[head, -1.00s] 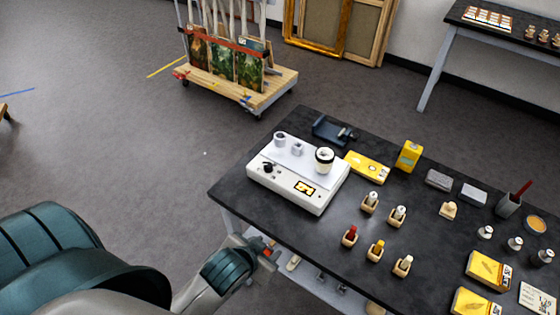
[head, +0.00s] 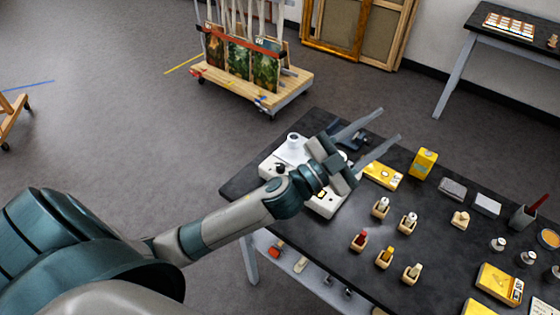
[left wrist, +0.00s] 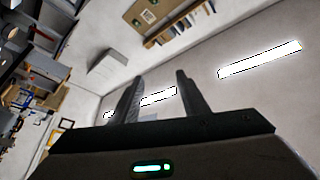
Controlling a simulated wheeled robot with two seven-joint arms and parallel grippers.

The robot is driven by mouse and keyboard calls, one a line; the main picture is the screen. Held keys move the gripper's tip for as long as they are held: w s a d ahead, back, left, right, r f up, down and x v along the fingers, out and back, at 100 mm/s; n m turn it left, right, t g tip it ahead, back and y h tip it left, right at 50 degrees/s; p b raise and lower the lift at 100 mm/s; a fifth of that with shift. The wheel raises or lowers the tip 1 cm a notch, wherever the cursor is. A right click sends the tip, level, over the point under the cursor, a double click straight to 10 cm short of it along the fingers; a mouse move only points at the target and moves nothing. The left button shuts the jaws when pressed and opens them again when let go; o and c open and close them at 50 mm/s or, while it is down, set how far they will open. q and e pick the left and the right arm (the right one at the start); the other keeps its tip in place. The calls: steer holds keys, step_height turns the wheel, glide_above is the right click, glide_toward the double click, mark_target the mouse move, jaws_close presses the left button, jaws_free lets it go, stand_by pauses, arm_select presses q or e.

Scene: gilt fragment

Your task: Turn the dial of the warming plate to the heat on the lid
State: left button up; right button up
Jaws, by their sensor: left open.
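The white warming plate (head: 270,165) stands at the left end of the dark table in the head view. Its dark dial (head: 281,169) shows just above my left forearm. My left arm and gripper cover much of the plate's front and right side, including its display. A small metal pot (head: 294,140) stands on its back left. The lidded jar on the plate is mostly hidden behind my gripper, and its lid cannot be read. My left gripper (head: 390,124) is open and empty above the plate, fingers pointing to the upper right. Its fingers also show in the left wrist view (left wrist: 160,77). My right gripper is not in view.
A yellow flat case (head: 384,176), a yellow box (head: 424,163) and a dark holder (head: 357,141) lie near the plate. Several small stoppered bottles in wooden blocks (head: 386,258) stand in front. The left wrist view faces ceiling lights (left wrist: 260,59).

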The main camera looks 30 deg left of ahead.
arm_select(q)
steer(key=s+d+r+m+g+h, duration=0.2)
steer(key=d+r+m+g+h, duration=0.3)
steer(key=m+h, duration=0.3)
steer(key=s+d+f+m+g+y, duration=0.1)
steer(key=s+d+f+m+g, duration=0.15)
steer(key=m+g, duration=0.35)
steer(key=s+d+f+m+g, duration=0.1)
steer(key=f+m+g, duration=0.2)
steer(key=m+g, duration=0.25)
steer(key=w+a+f+g+y, duration=0.1)
steer(key=w+a+f+y, duration=0.1)
steer(key=a+f+y, duration=0.45)
steer(key=w+a+f+g+y, duration=0.2)
steer(key=a+f+y, duration=0.15)
steer(key=a, duration=0.65)
steer(key=a+r+n+y, duration=0.1)
steer(key=a+y, duration=0.2)
steer(key=a, duration=0.5)
steer(key=w+a+r+n+y, duration=0.1)
steer(key=a+r+y, duration=0.1)
steer(key=a, duration=0.7)
steer(key=shift+w+a+y, duration=0.2)
steer(key=shift+w+y, duration=0.05)
steer(key=shift+y, duration=0.65)
steer(key=shift+f, duration=0.1)
